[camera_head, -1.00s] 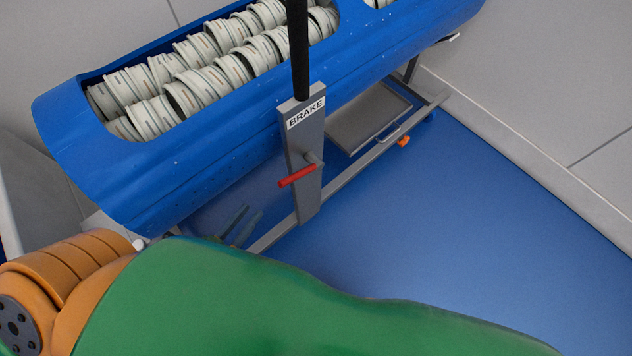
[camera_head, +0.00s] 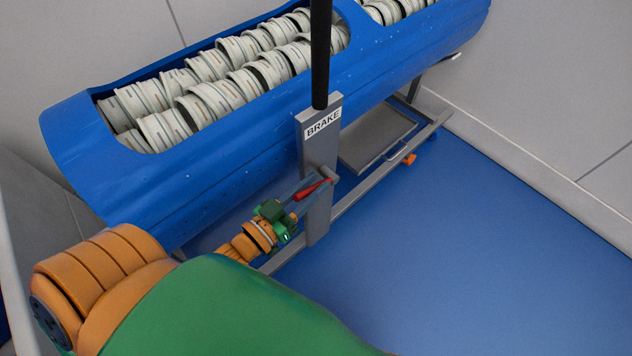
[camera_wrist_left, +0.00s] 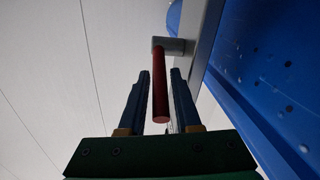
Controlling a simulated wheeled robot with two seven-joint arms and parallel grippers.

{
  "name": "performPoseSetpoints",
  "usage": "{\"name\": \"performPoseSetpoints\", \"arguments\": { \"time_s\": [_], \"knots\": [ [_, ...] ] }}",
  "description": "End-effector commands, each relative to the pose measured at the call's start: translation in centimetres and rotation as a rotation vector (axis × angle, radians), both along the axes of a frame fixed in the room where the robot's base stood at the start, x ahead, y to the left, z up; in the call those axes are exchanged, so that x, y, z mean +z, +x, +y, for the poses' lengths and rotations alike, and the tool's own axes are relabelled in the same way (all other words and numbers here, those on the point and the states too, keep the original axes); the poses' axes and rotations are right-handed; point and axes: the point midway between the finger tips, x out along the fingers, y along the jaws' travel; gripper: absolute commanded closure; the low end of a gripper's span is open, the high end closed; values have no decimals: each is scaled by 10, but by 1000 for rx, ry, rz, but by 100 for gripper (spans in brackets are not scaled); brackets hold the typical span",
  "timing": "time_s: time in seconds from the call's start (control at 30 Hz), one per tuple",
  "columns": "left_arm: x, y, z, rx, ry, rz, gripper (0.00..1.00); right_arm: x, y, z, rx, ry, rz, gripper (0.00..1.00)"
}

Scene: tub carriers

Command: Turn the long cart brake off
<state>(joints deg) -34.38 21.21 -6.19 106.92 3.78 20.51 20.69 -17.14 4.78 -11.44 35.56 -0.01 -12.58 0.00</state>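The long cart (camera_head: 215,165) has a blue tub on a grey frame. A grey upright plate labelled BRAKE (camera_head: 322,125) stands at its near side. The brake lever has a red handle (camera_head: 313,189) on a grey pivot; it points left and slightly down in the head view. My left gripper (camera_head: 306,188) is at the lever. In the left wrist view, the red handle (camera_wrist_left: 160,90) lies between the two spread fingers (camera_wrist_left: 156,100), with gaps on both sides. My right gripper is not in view.
The tub holds many pale cups (camera_head: 215,68). A black post (camera_head: 320,55) rises above the brake plate. A grey tray (camera_head: 378,138) sits under the tub. A grey wall (camera_head: 560,70) stands behind. The blue floor (camera_head: 470,260) at the right is clear.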

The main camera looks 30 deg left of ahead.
Motion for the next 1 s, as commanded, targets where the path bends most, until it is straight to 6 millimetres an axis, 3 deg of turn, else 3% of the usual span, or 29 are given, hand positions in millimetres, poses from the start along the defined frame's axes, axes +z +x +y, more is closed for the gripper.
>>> {"name": "performPoseSetpoints", "arguments": {
  "time_s": [0.4, 0.53, 1.0],
  "knots": [
    [0, 11, -3, 0, 0, 1, 68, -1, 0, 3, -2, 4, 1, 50],
    [0, 11, -3, 0, 0, 1, 100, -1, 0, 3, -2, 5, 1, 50],
    [0, 10, -3, 0, 0, 2, 100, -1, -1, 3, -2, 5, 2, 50]
  ]
}}
